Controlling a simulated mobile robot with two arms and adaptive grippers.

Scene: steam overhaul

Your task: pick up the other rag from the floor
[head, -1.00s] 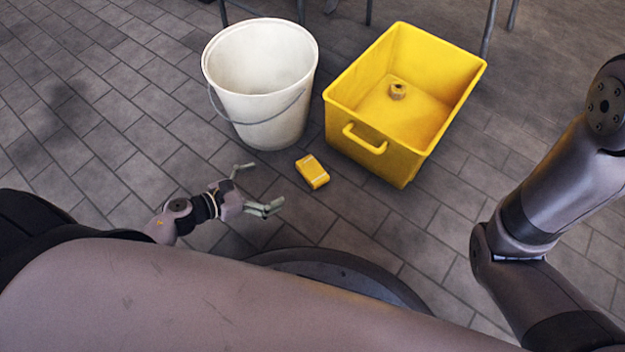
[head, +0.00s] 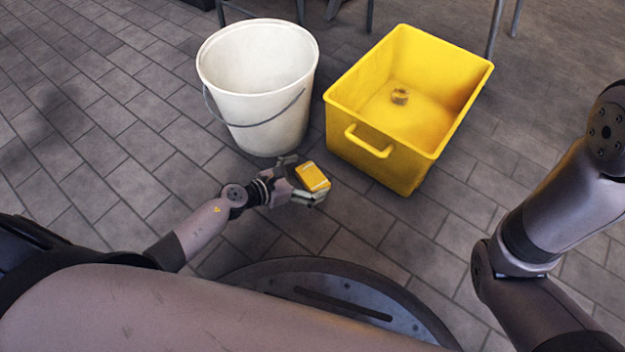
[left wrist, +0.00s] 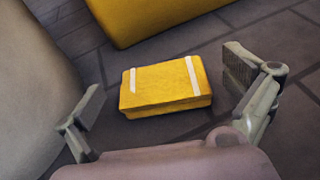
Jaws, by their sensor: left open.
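In the left wrist view my left gripper (left wrist: 168,98) shows a gap between each finger and the rag. My right arm shows at the right of the head view, but its gripper is out of view.
A white bucket (head: 258,85) stands just behind my left gripper. Metal legs stand at the back. The tiled floor at the left is clear.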

